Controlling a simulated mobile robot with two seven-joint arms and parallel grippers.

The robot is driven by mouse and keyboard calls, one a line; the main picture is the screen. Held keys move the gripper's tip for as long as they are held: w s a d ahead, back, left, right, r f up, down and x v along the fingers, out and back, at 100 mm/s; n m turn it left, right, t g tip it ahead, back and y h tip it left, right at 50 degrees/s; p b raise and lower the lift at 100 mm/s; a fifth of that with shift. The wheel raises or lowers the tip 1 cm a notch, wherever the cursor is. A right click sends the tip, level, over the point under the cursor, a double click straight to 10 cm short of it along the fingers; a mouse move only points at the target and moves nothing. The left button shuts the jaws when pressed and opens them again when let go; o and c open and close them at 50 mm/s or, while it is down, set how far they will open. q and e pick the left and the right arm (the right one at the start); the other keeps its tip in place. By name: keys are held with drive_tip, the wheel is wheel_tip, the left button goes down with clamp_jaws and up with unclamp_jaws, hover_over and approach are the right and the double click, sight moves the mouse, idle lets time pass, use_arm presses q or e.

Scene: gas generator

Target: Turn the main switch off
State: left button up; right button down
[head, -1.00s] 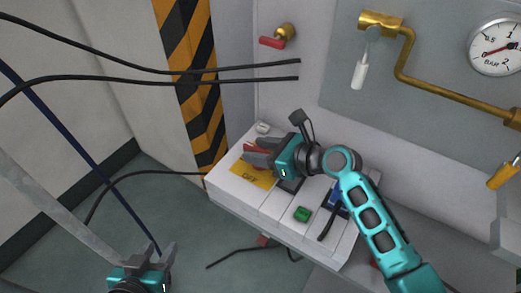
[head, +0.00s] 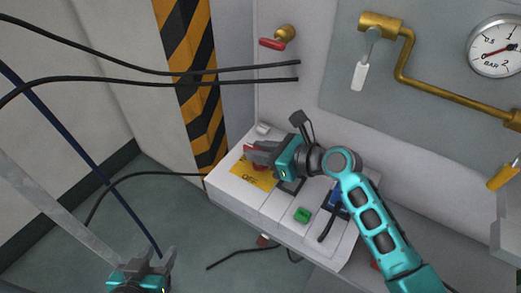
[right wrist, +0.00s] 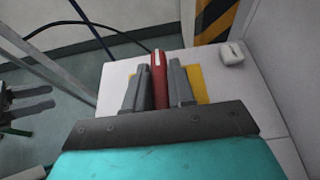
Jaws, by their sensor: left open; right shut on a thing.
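The main switch (right wrist: 157,68) is a red handle on a yellow plate (head: 245,179) marked OFF, on the left part of a white control box. In the head view it is mostly hidden by my right gripper (head: 252,158). In the right wrist view the red handle stands between the two grey fingers of my right gripper (right wrist: 157,88), which is shut on it. My left gripper (head: 155,262) is open and empty, low at the left, over the floor and apart from the box.
The white box (head: 240,200) also carries a green button (head: 302,214) and a blue part (head: 337,203). Above are a red-handled valve (head: 273,43), brass pipes (head: 440,84) and a pressure gauge (head: 497,48). Black cables (head: 120,65) cross the left side.

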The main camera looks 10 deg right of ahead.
drive_tip(key=shift+r+n+g+y+p, duration=0.2)
drive_tip(key=shift+n+g+y+p, duration=0.15)
drive_tip(key=shift+p, duration=0.4)
drive_tip(key=shift+n+g+y+p, duration=0.45)
drive_tip(key=shift+n+g, duration=0.1)
drive_tip(key=shift+n, duration=0.1)
drive_tip(key=n+g+y, duration=0.1)
drive_tip(key=n+g, duration=0.1)
drive_tip(key=shift+f+n+g+y+p, duration=0.1)
drive_tip(key=shift+n+g+y+p, duration=0.2)
drive_tip(key=shift+n+g, duration=0.6)
drive_tip(key=c, duration=1)
unclamp_jaws()
drive_tip(key=shift+c, duration=0.2)
drive_tip(key=shift+f, duration=0.1)
